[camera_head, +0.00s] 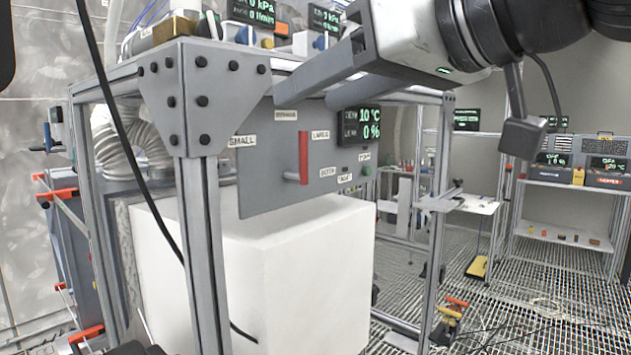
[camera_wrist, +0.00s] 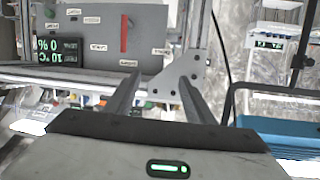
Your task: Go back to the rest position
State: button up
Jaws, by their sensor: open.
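My gripper (camera_head: 305,98) is in the upper middle of the head view, its two grey fingers spread and pointing left and down in front of the panel. Nothing shows between them. In the wrist view my gripper (camera_wrist: 160,83) also has its fingers apart and empty. The grey panel (camera_head: 262,185) has a red upright handle (camera_head: 303,158), labels and a small display (camera_head: 358,126). In the wrist view the panel (camera_wrist: 150,55) appears beyond the fingers, with the red handle (camera_wrist: 124,34) and upside-down display text. Whether the fingers touch anything cannot be told.
A metal frame with a bolted corner plate (camera_head: 200,100) stands close by, around a large white block (camera_head: 300,270). Instruments sit on its top. A shelf (camera_head: 565,185) with displays stands at the right. Open grated floor (camera_head: 540,310) lies at the lower right.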

jog(key=s+d+f+m+g+h+p, duration=0.1)
jog(key=s+d+f+m+g+h, duration=0.1)
jog(key=f, duration=0.8)
jog(key=s+d+f+m+g+h+p, duration=0.2)
jog(key=d+f, duration=0.4)
jog(key=f, duration=0.5)
jog(key=s+d+f+m+g+h+p, duration=0.1)
jog(key=d+f+h, duration=0.4)
jog(key=f, duration=0.5)
jog(key=s+m+h+p, duration=0.1)
jog(key=m, duration=0.1)
jog(key=shift+s+f+m+g, duration=0.3)
jog(key=shift+f+g, duration=0.1)
